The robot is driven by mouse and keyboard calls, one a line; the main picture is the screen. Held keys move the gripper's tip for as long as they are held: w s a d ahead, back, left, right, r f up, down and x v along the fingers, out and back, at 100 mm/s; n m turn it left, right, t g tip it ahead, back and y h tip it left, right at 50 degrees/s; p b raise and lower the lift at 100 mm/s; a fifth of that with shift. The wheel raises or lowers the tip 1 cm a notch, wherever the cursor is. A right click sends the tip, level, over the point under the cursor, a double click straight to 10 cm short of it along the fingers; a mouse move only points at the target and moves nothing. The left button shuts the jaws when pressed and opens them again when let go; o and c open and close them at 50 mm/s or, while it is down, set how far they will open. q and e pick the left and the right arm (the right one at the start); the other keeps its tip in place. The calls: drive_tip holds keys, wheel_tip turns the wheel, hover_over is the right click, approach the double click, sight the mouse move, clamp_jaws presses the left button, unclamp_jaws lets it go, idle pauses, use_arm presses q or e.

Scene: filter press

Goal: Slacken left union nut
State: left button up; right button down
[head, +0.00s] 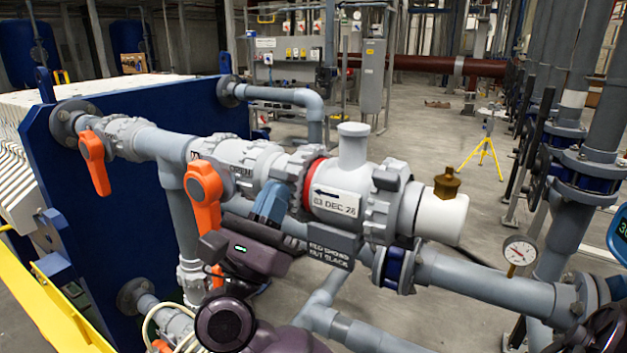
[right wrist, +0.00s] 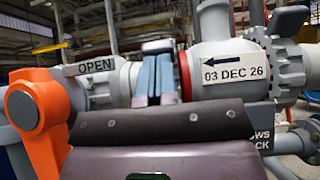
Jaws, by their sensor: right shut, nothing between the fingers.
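The left union nut (head: 300,178) is a grey ribbed ring between the valve marked OPEN and the pale grey body (head: 352,170) tagged "03 DEC 26". A red band (head: 315,182) shows at the nut's right edge; it also shows in the right wrist view (right wrist: 185,76). My right gripper (head: 272,203) has its blue fingers together and empty at the front of the nut's left side. In the right wrist view the fingers (right wrist: 155,78) cover part of the nut; contact cannot be told. My left gripper is out of view.
A sign (head: 329,256) below the body reads "red shows nut slack". The right union nut (head: 388,203) and a white end with a brass fitting (head: 447,184) are to the right.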

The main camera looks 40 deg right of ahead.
sight(276, 170)
drive_tip(key=shift+w+d+r+p, duration=0.2)
drive_tip(key=shift+r+p, duration=0.1)
drive_tip(key=shift+r, duration=0.25)
drive_tip(key=shift+w+d+r+p, duration=0.15)
drive_tip(key=shift+r+p, duration=0.1)
drive_tip(key=shift+r, duration=0.25)
drive_tip(key=shift+w+d+r+p, duration=0.1)
drive_tip(key=shift+d+r+p, duration=0.15)
drive_tip(key=shift+r, duration=0.65)
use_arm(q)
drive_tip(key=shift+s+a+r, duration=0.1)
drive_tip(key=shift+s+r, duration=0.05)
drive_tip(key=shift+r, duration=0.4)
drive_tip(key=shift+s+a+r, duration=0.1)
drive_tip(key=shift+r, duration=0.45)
use_arm(e)
drive_tip(key=shift+r, duration=0.1)
use_arm(q)
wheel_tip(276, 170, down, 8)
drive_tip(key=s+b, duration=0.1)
drive_tip(key=b, duration=0.5)
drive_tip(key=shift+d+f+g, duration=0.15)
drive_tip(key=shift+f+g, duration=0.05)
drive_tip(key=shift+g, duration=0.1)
use_arm(e)
drive_tip(key=d+f+v, duration=0.1)
drive_tip(key=v, duration=0.7)
drive_tip(key=shift+w+f, duration=0.25)
drive_tip(key=shift+f, duration=0.3)
